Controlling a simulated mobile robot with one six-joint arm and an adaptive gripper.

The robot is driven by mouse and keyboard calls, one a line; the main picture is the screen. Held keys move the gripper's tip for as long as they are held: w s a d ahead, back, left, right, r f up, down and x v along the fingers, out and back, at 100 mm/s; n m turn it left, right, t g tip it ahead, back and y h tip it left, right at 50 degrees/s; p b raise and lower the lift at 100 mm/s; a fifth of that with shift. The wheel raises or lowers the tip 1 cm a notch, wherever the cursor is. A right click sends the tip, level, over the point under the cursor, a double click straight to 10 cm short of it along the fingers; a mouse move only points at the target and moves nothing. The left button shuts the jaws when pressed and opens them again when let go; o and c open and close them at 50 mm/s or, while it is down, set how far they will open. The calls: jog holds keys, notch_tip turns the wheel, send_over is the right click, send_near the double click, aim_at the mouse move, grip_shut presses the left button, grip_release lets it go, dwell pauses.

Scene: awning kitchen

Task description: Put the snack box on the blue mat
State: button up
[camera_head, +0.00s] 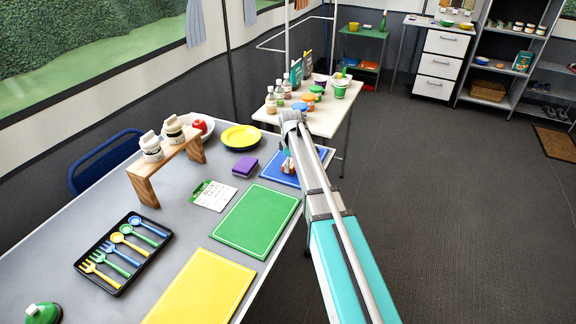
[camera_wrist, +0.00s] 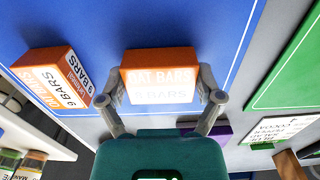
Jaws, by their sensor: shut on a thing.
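The blue mat (camera_head: 271,174) lies on the grey table beyond the green mat, partly hidden by my arm. It fills the upper part of the wrist view (camera_wrist: 110,22). My gripper (camera_wrist: 163,88) is shut on an orange and white snack box (camera_wrist: 160,60) labelled OAT BARS, with a finger on each side. The held box shows against the blue mat; I cannot tell whether it touches it. A second, similar OAT BARS box (camera_wrist: 45,62) stands at the left, by the mat's edge. In the head view an orange and white box (camera_head: 287,168) shows at the mat, mostly hidden.
A purple sponge (camera_head: 245,167), a card (camera_head: 213,195), a green mat (camera_head: 256,222) and a yellow mat (camera_head: 203,290) lie nearby. A yellow plate (camera_head: 241,137) and a wooden riser (camera_head: 166,164) with jars stand behind. A white table (camera_head: 325,124) with jars and tubs adjoins.

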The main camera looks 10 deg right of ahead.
aim_at(292, 164)
jog(key=o, duration=0.9)
jog(key=shift+f, duration=0.1)
notch_tip(292, 164, up, 12)
jog(key=p, duration=1.2)
dwell(0.4)
jog(key=s+m, duration=0.3)
jog(key=s, duration=0.6)
jog(key=s+a+m, duration=0.1)
jog(key=s+m, duration=0.3)
jog(key=s, duration=0.6)
jog(key=s+m, duration=0.3)
jog(key=s, duration=0.7)
jog(key=shift+a+m, duration=0.3)
jog(key=shift+m, duration=0.1)
